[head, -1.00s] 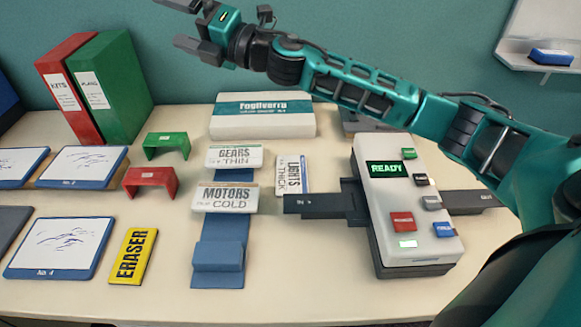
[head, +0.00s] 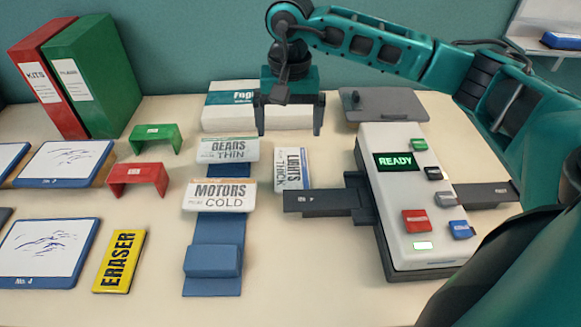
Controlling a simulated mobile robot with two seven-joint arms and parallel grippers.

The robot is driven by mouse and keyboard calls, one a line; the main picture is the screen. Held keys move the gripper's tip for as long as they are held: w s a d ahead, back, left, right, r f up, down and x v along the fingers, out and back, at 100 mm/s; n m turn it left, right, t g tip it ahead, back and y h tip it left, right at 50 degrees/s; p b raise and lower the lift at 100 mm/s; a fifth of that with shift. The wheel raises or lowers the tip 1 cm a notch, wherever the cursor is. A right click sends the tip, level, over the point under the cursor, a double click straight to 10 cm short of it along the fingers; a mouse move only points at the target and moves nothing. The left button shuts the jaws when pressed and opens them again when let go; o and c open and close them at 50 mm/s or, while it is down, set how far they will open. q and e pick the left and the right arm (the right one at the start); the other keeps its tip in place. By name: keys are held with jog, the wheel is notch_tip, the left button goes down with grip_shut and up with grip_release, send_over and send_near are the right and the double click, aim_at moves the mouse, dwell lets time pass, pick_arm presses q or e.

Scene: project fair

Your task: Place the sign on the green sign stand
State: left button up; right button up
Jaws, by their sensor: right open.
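The green sign stand (head: 155,137) is a small empty bracket on the table in front of the green binder. Three white signs show: GEARS THIN (head: 228,151), MOTORS COLD (head: 219,196), and LIGHTS THICK (head: 292,169), which is turned sideways. The GEARS and MOTORS signs are at a blue strip-like holder (head: 215,237). Which sign the task means cannot be told. My right gripper (head: 289,130) is open, empty and pointing down, above and behind the LIGHTS sign, partly covering the white box. My left gripper is not in view.
A red stand (head: 139,176) sits in front of the green one. Red (head: 42,78) and green (head: 92,75) binders stand behind. A white device with a READY screen (head: 408,205) and dark side trays is at right. A yellow eraser (head: 120,261) and whiteboards (head: 46,252) lie at left.

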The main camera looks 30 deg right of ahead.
send_over(292, 174)
jog(key=f, duration=0.6)
jog(key=shift+s+a+f, duration=0.1)
jog(key=shift+a+f, duration=0.15)
jog(key=shift+f, duration=0.1)
jog(key=shift+d+f+b, duration=0.2)
jog(key=shift+f+b, duration=0.25)
jog(key=shift+f, duration=2.65)
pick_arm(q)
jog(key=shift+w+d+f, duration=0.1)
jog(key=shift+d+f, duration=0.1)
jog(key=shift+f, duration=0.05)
